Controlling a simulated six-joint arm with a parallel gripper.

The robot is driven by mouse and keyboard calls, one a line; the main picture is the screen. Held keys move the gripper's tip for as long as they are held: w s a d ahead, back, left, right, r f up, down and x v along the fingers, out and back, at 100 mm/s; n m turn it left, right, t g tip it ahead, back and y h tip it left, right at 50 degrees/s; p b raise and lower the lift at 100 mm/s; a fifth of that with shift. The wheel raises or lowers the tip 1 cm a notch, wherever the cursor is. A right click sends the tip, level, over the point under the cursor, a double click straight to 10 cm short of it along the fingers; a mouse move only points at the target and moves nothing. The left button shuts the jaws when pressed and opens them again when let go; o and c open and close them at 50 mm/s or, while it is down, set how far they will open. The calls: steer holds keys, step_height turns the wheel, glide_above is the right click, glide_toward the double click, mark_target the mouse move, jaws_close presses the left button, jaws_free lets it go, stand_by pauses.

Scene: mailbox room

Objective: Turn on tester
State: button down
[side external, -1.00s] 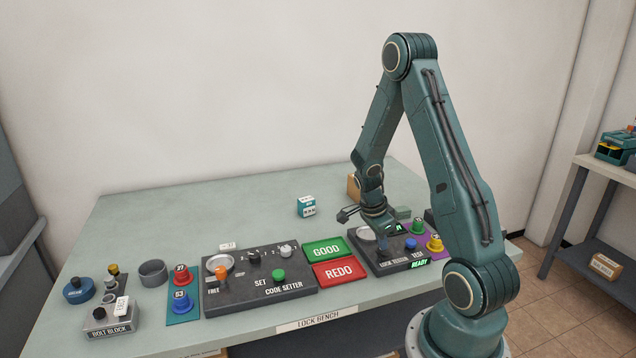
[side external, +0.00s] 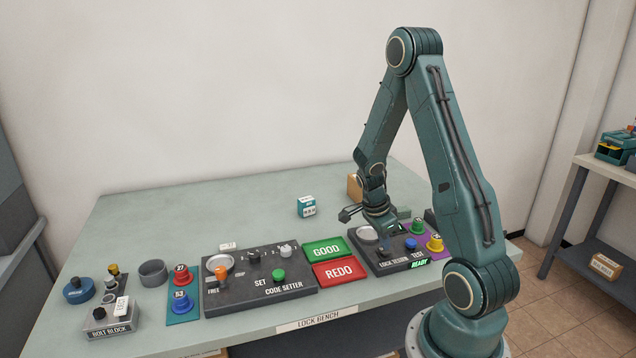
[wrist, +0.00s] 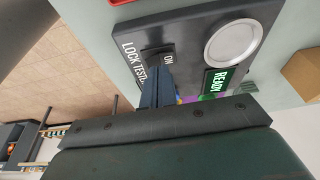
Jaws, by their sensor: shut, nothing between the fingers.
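In the side view my gripper (side external: 386,228) is low over the panel.
Left of the tester are the green GOOD pad (side external: 325,250), red REDO pad (side external: 338,271) and code setter (side external: 260,292). Green and yellow knobs (side external: 434,243) stand close on its right. A small teal-and-white box (side external: 306,206) stands behind. The back left of the bench is clear.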

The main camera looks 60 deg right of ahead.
steer(key=shift+r, duration=0.75)
steer(key=w+r, duration=0.3)
steer(key=r, duration=0.8)
steer(key=shift+w+a+r, duration=0.15)
steer(key=shift+w+a, duration=0.05)
steer(key=shift+a, duration=0.2)
steer(key=w+a+r+n+t, duration=0.1)
steer(key=a+r+n+t, duration=0.3)
steer(key=a+r+n, duration=0.65)
steer(key=s+a+r+n+t+y, duration=0.1)
steer(key=s+a+n, duration=0.3)
steer(key=a+n, duration=0.4)
steer(key=s+a+r+n+t+y, duration=0.1)
steer(key=s+a+r+n+t, duration=0.1)
steer(key=a+n, duration=0.6)
steer(key=shift+s+a+t+y, duration=0.3)
steer(key=shift+s+a+t, duration=0.1)
steer(key=shift+s, duration=0.45)
